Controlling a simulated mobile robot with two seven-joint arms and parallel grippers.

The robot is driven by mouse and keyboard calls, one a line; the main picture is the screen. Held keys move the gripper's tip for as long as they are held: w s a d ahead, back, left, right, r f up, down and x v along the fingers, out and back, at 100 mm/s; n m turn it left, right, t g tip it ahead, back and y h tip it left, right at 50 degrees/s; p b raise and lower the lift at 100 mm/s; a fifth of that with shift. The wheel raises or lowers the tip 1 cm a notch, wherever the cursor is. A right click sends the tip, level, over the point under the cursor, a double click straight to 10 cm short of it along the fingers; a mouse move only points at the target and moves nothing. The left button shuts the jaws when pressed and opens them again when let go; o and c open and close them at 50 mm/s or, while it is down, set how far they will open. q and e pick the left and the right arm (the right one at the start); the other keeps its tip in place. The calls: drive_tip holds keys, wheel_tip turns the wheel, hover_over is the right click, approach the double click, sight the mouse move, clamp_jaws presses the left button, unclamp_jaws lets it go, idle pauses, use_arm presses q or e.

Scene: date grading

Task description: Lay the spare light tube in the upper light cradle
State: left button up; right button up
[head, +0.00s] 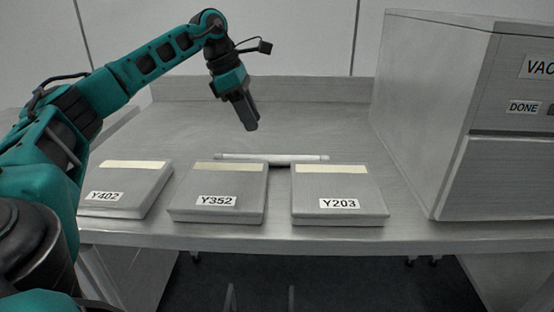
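A thin white light tube (271,157) lies across the steel worktop, behind the middle and right flat boxes. Something dark shows just under its middle, but the boxes hide most of it. My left gripper (251,126) hangs above the worktop, fingers pointing down, above the tube in the picture and apart from it. Its fingers appear close together, with nothing seen between them; from this angle I cannot tell whether they are open or shut. My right gripper is not in view. I cannot make out an upper light cradle in this view.
Flat grey boxes labelled Y402 (128,182), Y352 (225,182) and Y203 (340,187) stand along the worktop's (300,108) front. A large metal cabinet (431,100) marked "DONE" stands at the right. The worktop behind the tube is clear up to the low back wall.

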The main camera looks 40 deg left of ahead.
sight(268, 156)
use_arm(q)
drive_tip(key=b+x, duration=0.1)
drive_tip(key=x, duration=0.9)
drive_tip(key=shift+s+d+b, duration=0.1)
drive_tip(key=shift+b, duration=0.3)
drive_tip(key=shift+f, duration=0.1)
